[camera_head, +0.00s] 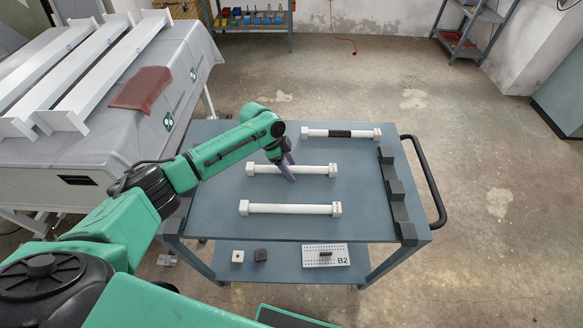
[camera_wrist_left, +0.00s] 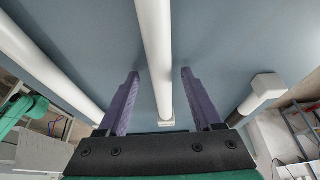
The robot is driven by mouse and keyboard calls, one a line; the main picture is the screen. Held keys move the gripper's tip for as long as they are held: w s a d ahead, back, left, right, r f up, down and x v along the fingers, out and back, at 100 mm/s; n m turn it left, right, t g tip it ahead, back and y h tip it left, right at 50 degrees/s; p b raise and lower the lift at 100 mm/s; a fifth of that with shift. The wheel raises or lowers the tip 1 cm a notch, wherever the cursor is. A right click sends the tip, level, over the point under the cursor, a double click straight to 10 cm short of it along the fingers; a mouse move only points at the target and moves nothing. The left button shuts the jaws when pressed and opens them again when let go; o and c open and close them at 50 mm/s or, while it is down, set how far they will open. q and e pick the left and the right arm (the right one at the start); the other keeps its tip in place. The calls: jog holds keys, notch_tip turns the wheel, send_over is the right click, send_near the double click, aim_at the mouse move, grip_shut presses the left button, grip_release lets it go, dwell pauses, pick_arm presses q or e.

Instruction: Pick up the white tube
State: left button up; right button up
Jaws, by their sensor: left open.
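Three white tubes with square white ends lie on the blue-grey cart top. The middle tube (camera_head: 312,170) is under my left gripper (camera_head: 286,168). The front tube (camera_head: 290,209) is plain white. The back tube (camera_head: 315,132) has a black middle section. In the left wrist view, the open purple fingers of my left gripper (camera_wrist_left: 160,100) stand on either side of one white tube (camera_wrist_left: 155,50), with gaps on both sides. Another white tube (camera_wrist_left: 45,65) shows at the left, and the black-banded tube (camera_wrist_left: 258,98) at the right. My right gripper is not seen.
The cart top (camera_head: 220,222) has a dark stepped rack (camera_head: 397,195) along its right side and a black handle (camera_head: 428,185) beyond it. A lower shelf holds small blocks and a white B2 plate (camera_head: 326,256). A covered table (camera_head: 70,150) stands at the left.

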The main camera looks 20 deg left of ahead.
pick_arm(q)
jog(key=shift+w, duration=0.1)
grip_shut()
jog(key=shift+r, duration=0.1)
